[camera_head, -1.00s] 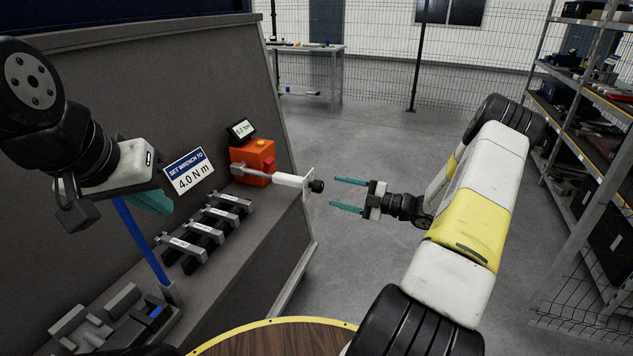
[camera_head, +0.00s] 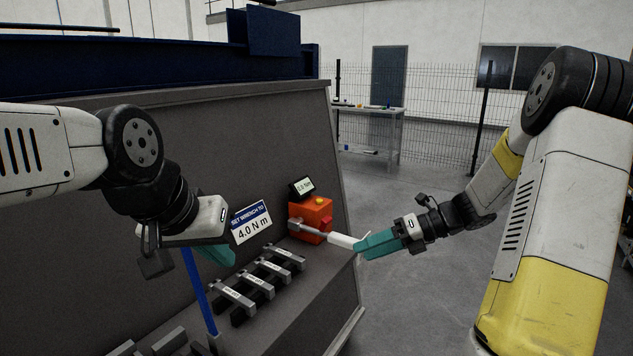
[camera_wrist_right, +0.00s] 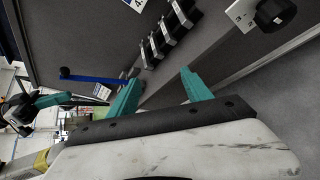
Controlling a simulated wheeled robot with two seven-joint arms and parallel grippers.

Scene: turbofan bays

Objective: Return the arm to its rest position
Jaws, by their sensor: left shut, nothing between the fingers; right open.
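My right arm comes in from the right in the head view. Its gripper (camera_head: 376,244) has teal fingers and stands in front of the bench's right end, overlapping in the picture the white handle (camera_head: 343,240) of the wrench set in the orange tester. In the right wrist view its fingers (camera_wrist_right: 160,92) are spread with nothing between them, and the white handle end with a black knob lies at the upper right, apart from them. My left gripper (camera_head: 212,252) is at the left, beside the sign, with its teal fingers together and empty.
The orange tester (camera_head: 316,214) with a small display stands on the grey bench. A sign (camera_head: 251,222) reads "4.0 N m". Several wrenches lie in a rack (camera_head: 262,277) in front of it. A blue bar (camera_head: 199,291) stands upright at left. Open floor (camera_head: 420,295) lies right of the bench.

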